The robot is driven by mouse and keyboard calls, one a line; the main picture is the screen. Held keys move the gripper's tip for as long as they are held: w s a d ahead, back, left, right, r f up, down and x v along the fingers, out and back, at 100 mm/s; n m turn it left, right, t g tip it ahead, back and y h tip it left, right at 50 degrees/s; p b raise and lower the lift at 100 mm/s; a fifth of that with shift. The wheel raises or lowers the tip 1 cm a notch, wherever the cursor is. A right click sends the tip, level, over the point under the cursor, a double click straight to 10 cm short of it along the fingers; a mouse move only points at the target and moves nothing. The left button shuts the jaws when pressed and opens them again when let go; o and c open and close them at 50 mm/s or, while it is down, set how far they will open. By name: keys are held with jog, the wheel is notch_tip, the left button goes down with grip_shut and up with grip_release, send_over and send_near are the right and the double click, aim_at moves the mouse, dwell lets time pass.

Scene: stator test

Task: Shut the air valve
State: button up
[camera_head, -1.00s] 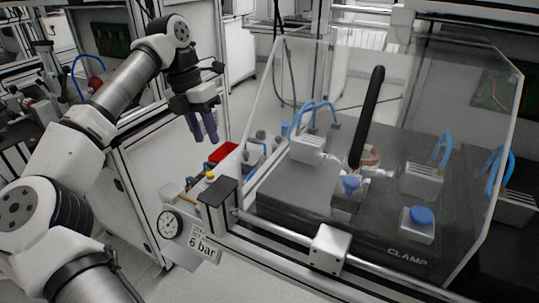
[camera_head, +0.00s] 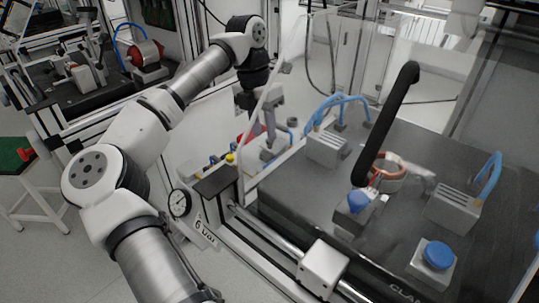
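My gripper (camera_head: 269,132) points down at the back left corner of the clear guard, partly seen through the guard's panel. Its fingers appear edge-on, so their gap cannot be made out. Just left of and below it is a row of small air fittings with a yellow knob (camera_head: 230,158). A round pressure gauge (camera_head: 179,204) and a "6 bar" label (camera_head: 206,234) are on the front of this unit. A red part (camera_head: 243,139) shows beside the fingers. I cannot tell which of these fittings is the air valve, or its position.
Open floor (camera_head: 60,255) lies at left.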

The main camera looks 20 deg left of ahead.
jog(key=f, duration=0.2)
jog(key=d+f, duration=0.1)
jog(key=f, duration=0.4)
jog(key=shift+s+d+f, duration=0.2)
jog(key=shift+d+f, duration=0.05)
jog(key=shift+f, duration=0.15)
jog(key=shift+c, duration=0.2)
grip_shut()
